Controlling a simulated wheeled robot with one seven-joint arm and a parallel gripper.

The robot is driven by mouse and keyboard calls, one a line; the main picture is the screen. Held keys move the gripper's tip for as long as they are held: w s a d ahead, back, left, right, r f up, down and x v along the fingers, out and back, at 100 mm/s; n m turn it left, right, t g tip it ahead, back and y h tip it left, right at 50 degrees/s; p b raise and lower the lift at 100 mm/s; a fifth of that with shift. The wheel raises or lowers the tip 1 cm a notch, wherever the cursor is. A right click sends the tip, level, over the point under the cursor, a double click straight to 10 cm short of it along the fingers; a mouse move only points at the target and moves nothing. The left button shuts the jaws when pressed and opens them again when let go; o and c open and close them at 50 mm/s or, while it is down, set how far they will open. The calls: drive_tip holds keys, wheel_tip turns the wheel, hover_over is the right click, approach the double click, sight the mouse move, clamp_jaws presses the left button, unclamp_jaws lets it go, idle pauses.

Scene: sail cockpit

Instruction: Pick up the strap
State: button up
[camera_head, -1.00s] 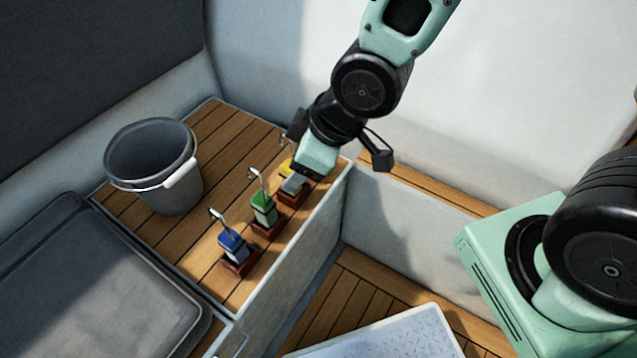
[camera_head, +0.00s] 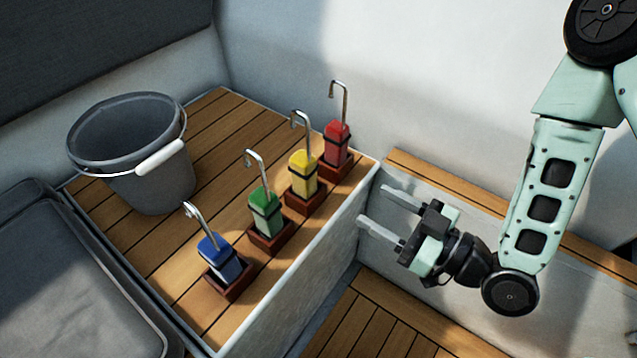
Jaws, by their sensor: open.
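Several coloured straps, each bundled with a dark band and topped by a metal hook, stand in brown holders in a row on the slatted wooden bench. They are a blue strap (camera_head: 215,255), a green strap (camera_head: 264,208), a yellow strap (camera_head: 302,174) and a red strap (camera_head: 337,142). The picture does not show which one is meant. My gripper (camera_head: 372,206) is open and empty, with its two fingers pointing left. In the picture it is right of and below the red and yellow straps, by the bench's right end, apart from all of them.
A grey bucket (camera_head: 136,160) with a white-gripped handle stands on the bench (camera_head: 225,138), left of the straps. A grey cushion (camera_head: 75,280) lies at the lower left. White walls rise behind. A lower slatted wooden floor (camera_head: 375,325) is in front of the bench.

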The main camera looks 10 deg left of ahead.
sight(313, 174)
drive_tip(key=x, duration=1.1)
drive_tip(key=shift+a, duration=0.15)
drive_tip(key=shift+b+x, duration=0.65)
drive_tip(key=shift+x, duration=2)
drive_tip(key=shift+s, duration=0.15)
drive_tip(key=c, duration=1.3)
